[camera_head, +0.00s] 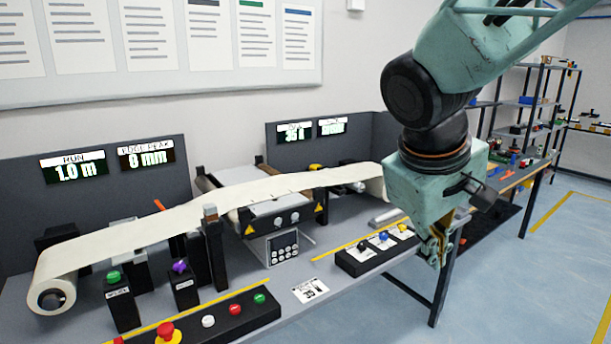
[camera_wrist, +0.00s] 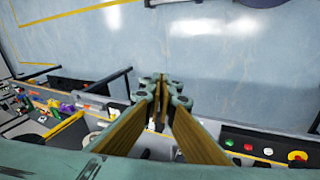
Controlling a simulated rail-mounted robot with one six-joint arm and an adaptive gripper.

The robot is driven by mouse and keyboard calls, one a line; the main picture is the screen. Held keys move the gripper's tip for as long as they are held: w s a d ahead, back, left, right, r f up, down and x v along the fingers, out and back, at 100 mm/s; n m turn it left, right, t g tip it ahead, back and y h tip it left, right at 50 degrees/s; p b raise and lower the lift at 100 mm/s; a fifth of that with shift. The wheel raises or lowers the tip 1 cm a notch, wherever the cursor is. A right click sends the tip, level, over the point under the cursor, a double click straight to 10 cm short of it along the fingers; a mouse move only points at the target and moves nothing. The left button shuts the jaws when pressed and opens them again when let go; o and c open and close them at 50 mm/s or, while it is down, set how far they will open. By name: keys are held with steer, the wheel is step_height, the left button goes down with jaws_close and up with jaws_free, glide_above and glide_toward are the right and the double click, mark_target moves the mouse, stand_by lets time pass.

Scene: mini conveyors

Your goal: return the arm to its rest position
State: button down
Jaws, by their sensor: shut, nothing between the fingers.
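My gripper (camera_head: 440,252) hangs at the end of my teal arm, on the right side of the head view, in front of the bench's right end. Its fingers point down and look closed together with nothing between them. In the wrist view, the gripper (camera_wrist: 162,82) shows its brown-yellow fingers meeting at the tips, over the bench edge and the floor. It appears apart from everything on the bench.
The bench (camera_head: 330,268) carries a white web roll (camera_head: 45,275), a roller unit with a keypad (camera_head: 283,248), a switch box (camera_head: 365,262) and a button strip (camera_head: 225,318). Shelves (camera_head: 535,103) stand behind at right. The blue floor (camera_head: 500,285) at right is open.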

steer(key=s+a+m+y, duration=0.1)
steer(key=s+m, duration=0.1)
steer(key=s, duration=0.9)
steer(key=s+a+r+m+y, duration=0.1)
steer(key=s+m+y, duration=0.1)
steer(key=s, duration=1)
steer(key=shift+r+m, duration=0.3)
steer(key=shift+m, duration=0.1)
steer(key=shift+a, duration=0.1)
stand_by(0.8)
steer(key=shift+f+b, duration=0.8)
steer(key=shift+f, duration=0.25)
steer(key=shift+f+b, duration=1.35)
steer(key=shift+b, duration=0.05)
